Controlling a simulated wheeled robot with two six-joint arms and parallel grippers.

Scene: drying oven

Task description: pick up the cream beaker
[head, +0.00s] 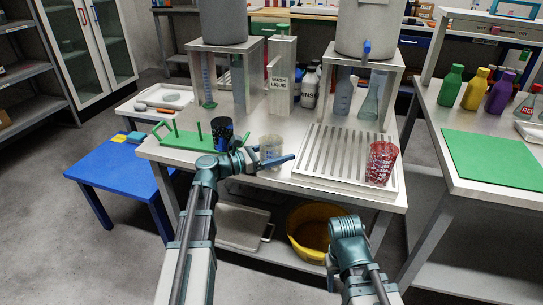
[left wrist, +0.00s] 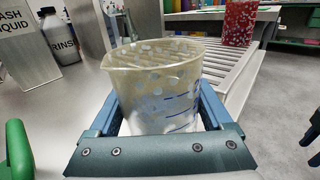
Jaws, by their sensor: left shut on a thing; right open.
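The cream beaker (head: 271,146) is a see-through, pale cup with a spout, light spots and blue marks, near the table's front edge. My left gripper (head: 270,162) has its blue fingers around it. In the left wrist view the beaker (left wrist: 155,85) stands upright between both fingers, the gripper shut on it. Its base is hidden, so I cannot tell whether it touches the table. My right gripper (head: 331,270) is low in front of the table, open, partly hidden by its own arm, and away from the beaker.
A slatted metal rack (head: 328,160) on the right holds a red patterned beaker (head: 381,163). A green peg rack (head: 178,137) and a dark blue beaker (head: 222,131) are on the left. The wash liquid dispenser (head: 281,85) stands behind. A yellow tub (head: 309,232) is below the table.

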